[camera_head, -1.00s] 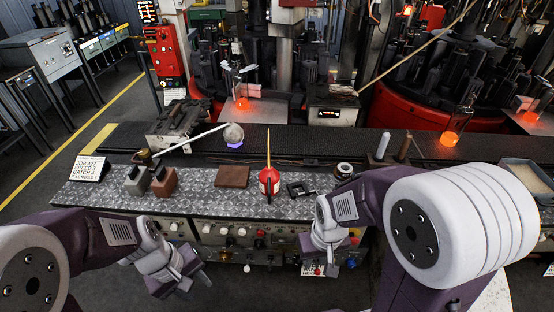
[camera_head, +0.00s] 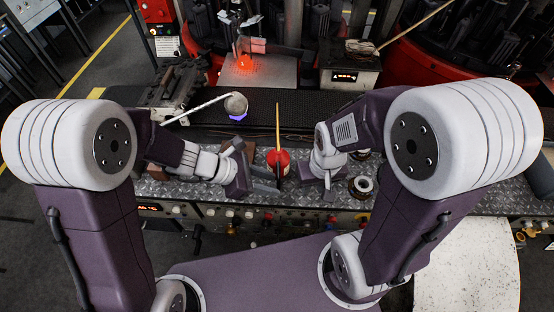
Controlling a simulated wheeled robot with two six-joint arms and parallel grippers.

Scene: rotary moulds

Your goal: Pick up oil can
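The oil can (camera_head: 279,157) is red with a long thin yellow spout pointing up. It stands upright on the patterned metal bench top (camera_head: 384,200). My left gripper (camera_head: 266,180) reaches in from the left, low beside the can. Its two fingers look parted and point toward the can's lower part, which is partly hidden. I cannot tell whether a finger touches the can. My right gripper (camera_head: 328,187) hangs to the right of the can, pointing down, apart from it. Whether its fingers are parted is unclear.
A dark round ring-like part (camera_head: 360,186) lies right of my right gripper. A rod with a grey ball (camera_head: 236,104) and a dark conveyor (camera_head: 330,105) lie behind. A glowing orange piece (camera_head: 244,62) stands farther back. Knobs line the bench front.

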